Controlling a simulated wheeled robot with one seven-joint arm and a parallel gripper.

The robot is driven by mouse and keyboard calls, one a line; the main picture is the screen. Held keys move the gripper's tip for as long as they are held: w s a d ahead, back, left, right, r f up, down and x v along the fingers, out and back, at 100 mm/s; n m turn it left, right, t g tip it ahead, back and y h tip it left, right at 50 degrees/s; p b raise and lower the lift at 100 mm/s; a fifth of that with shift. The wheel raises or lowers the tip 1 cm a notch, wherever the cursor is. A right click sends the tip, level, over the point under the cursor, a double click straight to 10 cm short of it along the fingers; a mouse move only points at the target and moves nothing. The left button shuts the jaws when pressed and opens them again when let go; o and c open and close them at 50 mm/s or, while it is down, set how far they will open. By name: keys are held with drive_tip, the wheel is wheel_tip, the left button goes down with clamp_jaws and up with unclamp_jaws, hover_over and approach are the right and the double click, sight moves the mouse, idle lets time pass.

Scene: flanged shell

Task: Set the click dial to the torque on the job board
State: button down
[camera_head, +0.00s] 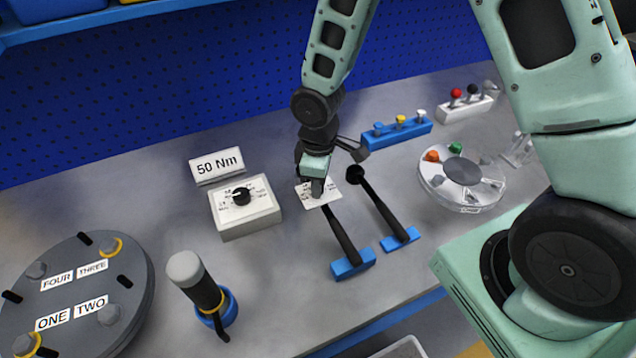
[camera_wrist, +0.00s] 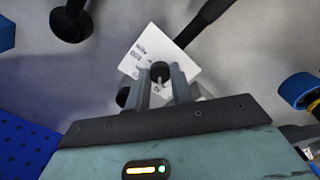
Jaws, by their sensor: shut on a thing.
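The job board (camera_head: 217,166) is a white sign reading "50 Nm" at the back left. Below it a white box with a black dial knob (camera_head: 241,196) stands on the bench; its scale is too small to read. My gripper (camera_head: 318,188) points down over a white marked plate (camera_head: 309,199) at the upper end of a black-handled wrench (camera_head: 341,236). In the wrist view, my fingers (camera_wrist: 161,88) are closed on a small dark knob (camera_wrist: 159,71) in front of the plate (camera_wrist: 150,48). The plate's markings are unreadable, and my gripper hides part of it.
Blue holders (camera_head: 353,264) sit at the handle ends. A grey-capped black tool (camera_head: 197,281) stands front left, beside a round numbered flange (camera_head: 125,305). A clear round tray (camera_head: 481,197) is at right.

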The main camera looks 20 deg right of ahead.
drive_tip(key=shift+m, duration=0.8)
drive_tip(key=c, duration=1.2)
unclamp_jaws()
wheel_tip(320, 180, up, 17)
drive_tip(key=shift+r, duration=0.2)
